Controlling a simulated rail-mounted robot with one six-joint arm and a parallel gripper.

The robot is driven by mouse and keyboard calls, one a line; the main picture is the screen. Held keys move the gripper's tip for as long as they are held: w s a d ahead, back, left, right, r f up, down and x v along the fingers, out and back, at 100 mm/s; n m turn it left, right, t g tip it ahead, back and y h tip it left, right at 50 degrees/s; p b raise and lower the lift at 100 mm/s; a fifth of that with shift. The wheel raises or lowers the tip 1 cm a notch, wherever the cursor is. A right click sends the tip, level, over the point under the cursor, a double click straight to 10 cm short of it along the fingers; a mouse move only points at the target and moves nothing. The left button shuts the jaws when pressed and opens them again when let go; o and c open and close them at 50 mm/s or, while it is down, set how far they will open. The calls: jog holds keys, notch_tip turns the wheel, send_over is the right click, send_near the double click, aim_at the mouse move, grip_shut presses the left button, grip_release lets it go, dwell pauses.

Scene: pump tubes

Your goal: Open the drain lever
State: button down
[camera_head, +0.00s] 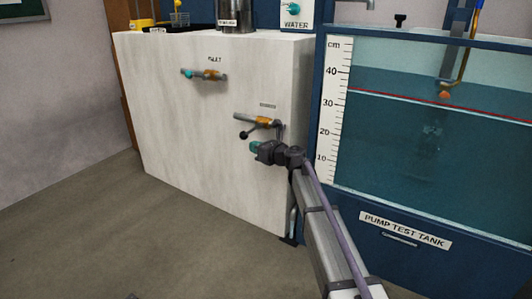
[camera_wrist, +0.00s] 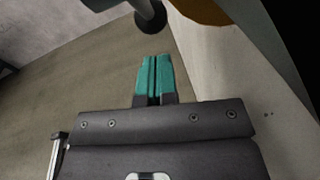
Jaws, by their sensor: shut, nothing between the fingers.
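The drain valve (camera_head: 262,122) is a grey pipe with an orange body on the white cabinet's front, under a small label too blurred to read. Its lever ends in a black ball (camera_head: 244,135), left of and below the orange body. My gripper (camera_head: 255,147) is just below the lever, its teal fingers shut and empty. In the wrist view the fingers (camera_wrist: 155,80) lie together, and the black ball (camera_wrist: 150,18) shows just beyond their tips, apart in the picture. Part of the orange body (camera_wrist: 203,10) shows at the top edge.
A second valve (camera_head: 205,75) with a teal end is higher on the white cabinet (camera_head: 190,130). The water-filled pump test tank (camera_head: 430,130) with a ruler stands to the right, close to my arm. The floor (camera_head: 110,230) to the left is clear.

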aim_at(244, 133)
jog(key=shift+w+a+r, duration=0.5)
jog(key=shift+a+r, duration=0.05)
jog(key=shift+r, duration=0.15)
jog(key=shift+w+a+r+p, duration=0.1)
jog(key=shift+a+p, duration=0.05)
jog(key=shift+p, duration=0.2)
jog(key=shift+w+a+r+p, duration=0.5)
jog(key=shift+a+r+p, duration=0.2)
jog(key=shift+a, duration=0.2)
jog(key=shift+w+a+r+p, duration=0.25)
jog(key=shift+a+r+p, duration=0.2)
jog(key=shift+r+p, duration=0.1)
